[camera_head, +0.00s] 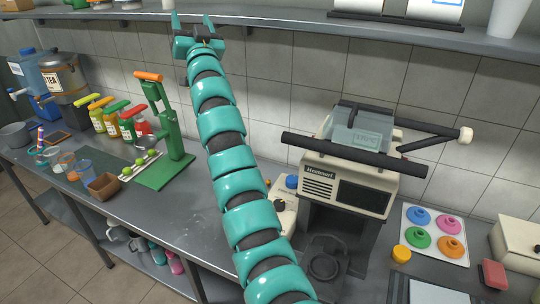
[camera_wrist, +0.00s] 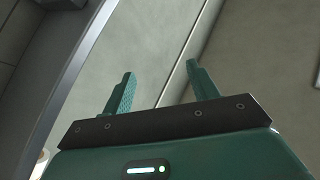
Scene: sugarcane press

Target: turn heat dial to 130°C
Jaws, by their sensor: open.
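My gripper (camera_head: 192,24) is raised high at the top of the head view, near the wall shelf, its fingers pointing up. In the wrist view my gripper (camera_wrist: 161,76) is open and empty, with only wall tiles and a shelf edge beyond it. A cream and black sealing machine (camera_head: 347,172) stands on the counter, right of my arm and well below my gripper. I cannot make out a heat dial or any temperature marks. A small cream unit with a blue knob (camera_head: 291,182) shows beside the machine's left side, partly hidden by my arm.
A green hand press (camera_head: 176,135), sauce bottles (camera_head: 127,122) and cups stand on the left of the counter (camera_head: 185,222). A tray of coloured discs (camera_head: 405,238) and a cream box (camera_head: 513,240) sit at right. The wall shelf (camera_head: 340,32) runs across the top.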

